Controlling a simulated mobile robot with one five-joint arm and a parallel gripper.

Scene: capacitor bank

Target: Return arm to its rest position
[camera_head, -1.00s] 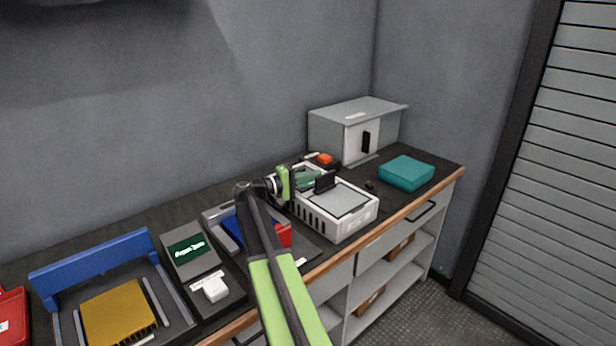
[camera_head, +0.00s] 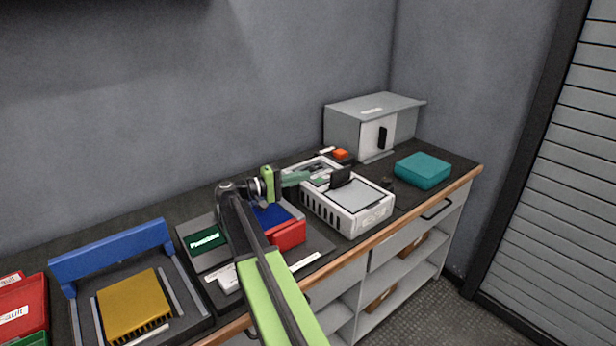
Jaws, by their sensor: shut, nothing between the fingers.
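My gripper (camera_head: 296,179) is at the end of my green and black arm, which reaches from the bottom middle of the view over the workbench. Its green fingers point right, over the left rear part of a white vented box (camera_head: 345,208). The gripper is shut and no object shows in it. The arm is bent at a dark joint, with its lower link crossing in front of a blue and red block and a grey device. Whether the fingertips touch the white box cannot be told.
The bench holds a grey cabinet (camera_head: 372,125), a teal box (camera_head: 423,169), an orange button (camera_head: 340,154), a red box with blue top (camera_head: 288,234), a green-screened device (camera_head: 207,238) and a yellow block (camera_head: 134,304) in a blue-handled tray. Clear floor lies right of the bench.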

